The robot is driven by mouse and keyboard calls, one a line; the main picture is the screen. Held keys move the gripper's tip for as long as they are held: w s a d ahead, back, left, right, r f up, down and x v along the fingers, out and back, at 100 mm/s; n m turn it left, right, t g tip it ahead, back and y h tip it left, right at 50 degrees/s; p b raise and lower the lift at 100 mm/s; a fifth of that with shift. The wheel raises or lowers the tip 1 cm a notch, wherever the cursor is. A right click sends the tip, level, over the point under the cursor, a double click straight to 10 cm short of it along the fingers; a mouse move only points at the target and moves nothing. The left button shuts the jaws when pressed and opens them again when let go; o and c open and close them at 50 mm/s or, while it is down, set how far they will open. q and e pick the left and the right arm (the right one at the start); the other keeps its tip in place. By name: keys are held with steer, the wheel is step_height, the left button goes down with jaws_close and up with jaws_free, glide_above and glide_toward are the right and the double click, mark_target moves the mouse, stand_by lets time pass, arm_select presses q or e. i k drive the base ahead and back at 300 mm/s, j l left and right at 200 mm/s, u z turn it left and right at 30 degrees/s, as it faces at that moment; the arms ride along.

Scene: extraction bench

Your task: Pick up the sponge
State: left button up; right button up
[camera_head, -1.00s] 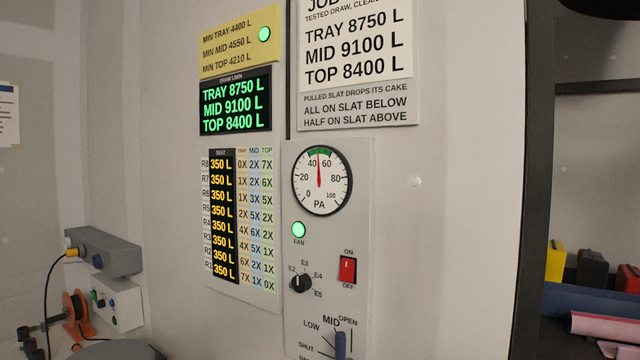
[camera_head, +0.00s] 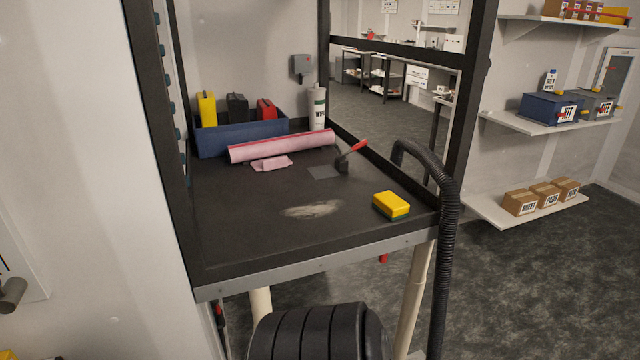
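A yellow sponge (camera_head: 391,204) with a dark green underside lies flat on the black bench top (camera_head: 250,235), near its front right corner. Neither of my grippers shows in the head view. Nothing covers the sponge.
A pale smear (camera_head: 312,209) marks the bench left of the sponge. Behind are a red-handled tool (camera_head: 349,156), a pink roll (camera_head: 282,146), a pink cloth (camera_head: 271,164), a blue bin (camera_head: 228,139) and a white bottle (camera_head: 317,107). A black hose (camera_head: 446,230) and frame posts stand at the right.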

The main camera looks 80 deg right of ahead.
mark_target(391, 206)
steer(key=z, duration=3.15)
